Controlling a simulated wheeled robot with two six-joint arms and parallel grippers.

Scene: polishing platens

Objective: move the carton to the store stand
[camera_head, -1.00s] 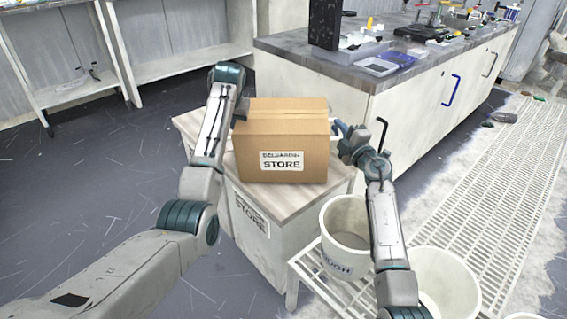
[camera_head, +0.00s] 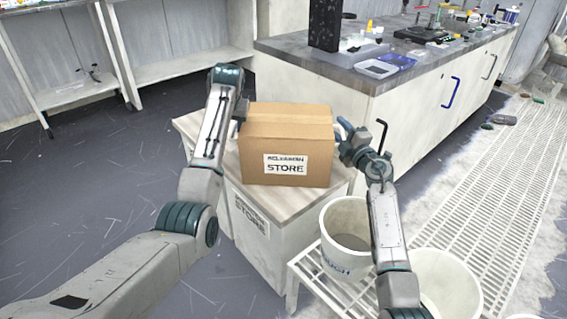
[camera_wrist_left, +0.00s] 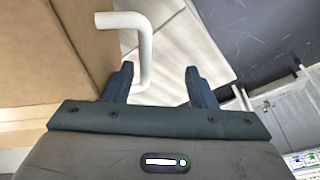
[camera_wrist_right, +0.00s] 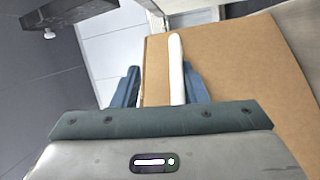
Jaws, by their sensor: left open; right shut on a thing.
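The brown cardboard carton (camera_head: 288,140), with a white STORE label, is upright over the pale top of the store stand (camera_head: 212,150) in the head view. I cannot tell whether its base fully rests on the top. My right gripper (camera_head: 343,130) is at the carton's right side, shut on a white handle (camera_wrist_right: 176,60) of the carton. My left gripper (camera_head: 241,110) is at the carton's left side and open. In the left wrist view, the other white handle (camera_wrist_left: 146,50) sticks out between its spread fingers, nearer the left one. The left fingertips are mostly hidden in the head view.
A white bucket (camera_head: 340,262) stands on a low slatted stand (camera_head: 303,270) at front right, with another bucket (camera_head: 445,285) beside it. A long bench (camera_head: 380,85) with tools is behind. Shelving (camera_head: 165,70) lines the back left. The floor at left is clear.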

